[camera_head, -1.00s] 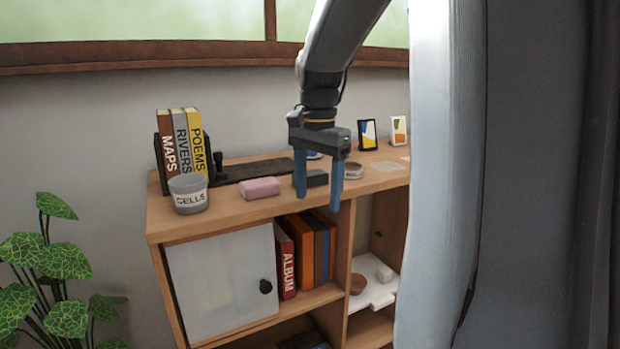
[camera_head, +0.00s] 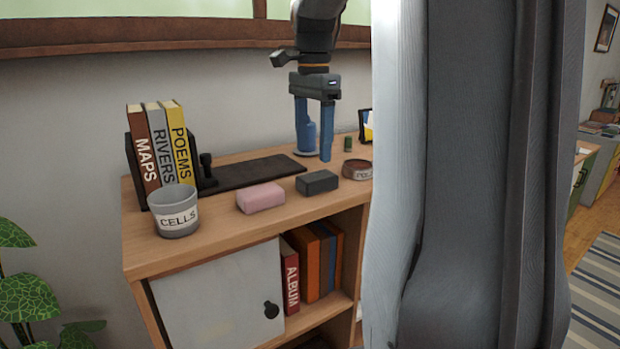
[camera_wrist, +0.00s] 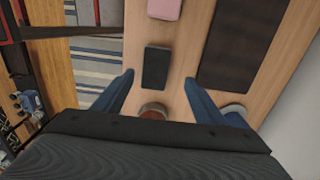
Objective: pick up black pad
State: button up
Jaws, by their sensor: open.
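The black pad (camera_head: 317,182) is a small dark block lying flat on the wooden shelf top, between a pink block (camera_head: 260,197) and a round tin (camera_head: 357,169). My gripper (camera_head: 313,155) points down with two blue fingers, open and empty. In the head view its fingertips appear above and just behind the pad, not touching it. In the wrist view the black pad (camera_wrist: 156,67) shows between the fingertips (camera_wrist: 159,77), nearer the left one. The pink block (camera_wrist: 164,8) is at the top edge there.
A long dark mat (camera_head: 248,172) lies behind the blocks. A grey CELLS cup (camera_head: 174,212) and upright books (camera_head: 160,140) stand left. A small green cylinder (camera_head: 348,144) is near the tin.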

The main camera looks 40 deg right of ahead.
aim_at(315, 176)
jog(key=f+p, duration=0.1)
jog(key=f, duration=0.3)
jog(key=s+f+p, duration=0.1)
jog(key=f, duration=0.1)
jog(key=shift+a+p, duration=0.1)
jog(key=shift+p, duration=0.2)
jog(key=shift+f, duration=0.55)
jog(key=c, duration=1.2)
jog(key=shift+w+r, duration=0.1)
jog(key=shift+r, duration=0.05)
notch_tip(315, 176, up, 10)
jog(key=b, duration=0.2)
jog(key=shift+b, duration=0.35)
jog(key=o, duration=0.5)
jog(key=c, duration=0.3)
jog(key=shift+c, duration=0.2)
